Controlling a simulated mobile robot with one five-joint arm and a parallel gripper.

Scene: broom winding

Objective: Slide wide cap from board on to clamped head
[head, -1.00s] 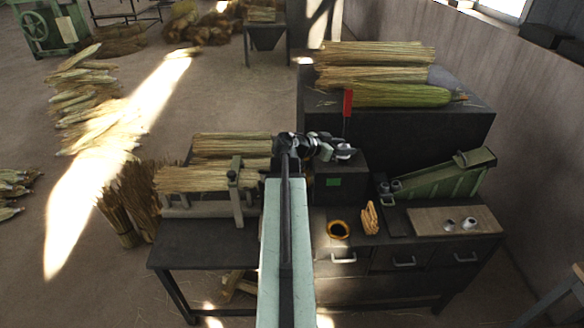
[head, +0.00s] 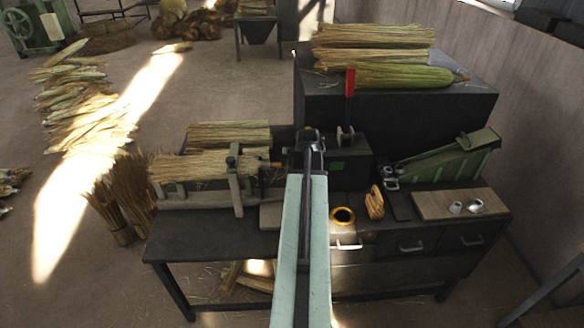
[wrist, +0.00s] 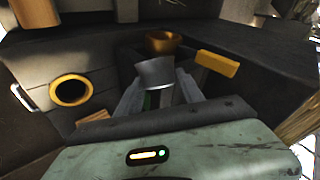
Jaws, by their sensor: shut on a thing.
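In the wrist view my gripper (wrist: 157,97) is shut on a silver, flared cap (wrist: 154,73), held between its two pale fingers. In the head view my arm hides the gripper and this cap. The clamped head is a straw bundle (head: 200,166) lying level in the clamp (head: 234,180), left of my arm, with a brown piece (head: 276,164) at its right end. An orange-brown round piece (wrist: 162,42) shows just beyond the cap in the wrist view; whether they touch I cannot tell. The board (head: 430,207) at right carries two silver caps (head: 455,207) (head: 476,206).
A red-handled lever (head: 350,83) stands behind. A green sloped device (head: 450,160) stands behind the board. A yellow block (wrist: 216,64) is close right of the cap in the wrist view.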

